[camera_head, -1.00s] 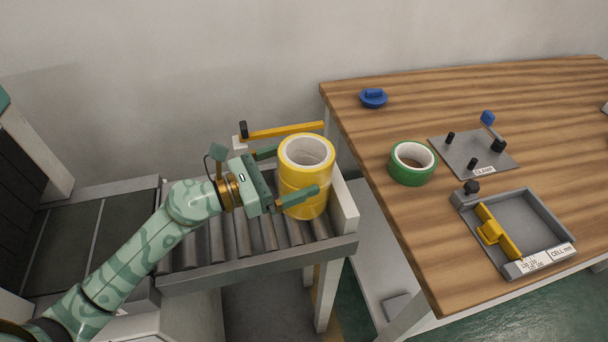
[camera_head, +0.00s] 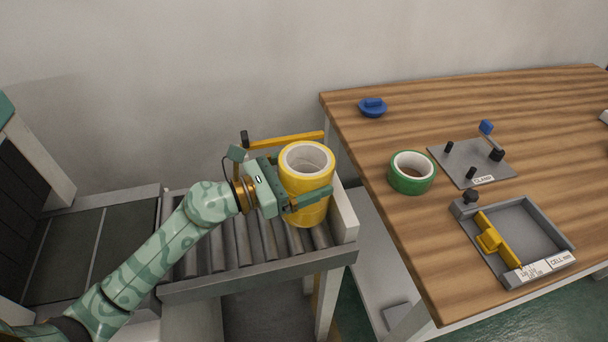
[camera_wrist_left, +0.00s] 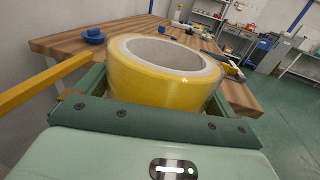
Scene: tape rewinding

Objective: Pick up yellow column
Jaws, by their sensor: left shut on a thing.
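The yellow column (camera_head: 304,212), a stack of yellow tape rolls with a pale hollow core, stands upright at the right end of the roller conveyor. My left gripper (camera_head: 306,187) is shut on it, with a finger along the near side; the far finger is mostly hidden. In the left wrist view the yellow column (camera_wrist_left: 160,88) fills the space between the fingers, and its open top shows. I cannot tell whether its base touches the rollers. My right gripper is not in view.
A yellow bar (camera_head: 285,141) runs behind the column. The conveyor's end wall (camera_head: 344,214) is close on its right. The wooden table (camera_head: 420,245) beyond holds a green tape roll (camera_head: 412,182), a blue knob (camera_head: 373,108), a clamp plate (camera_head: 465,163) and a grey tray (camera_head: 545,228).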

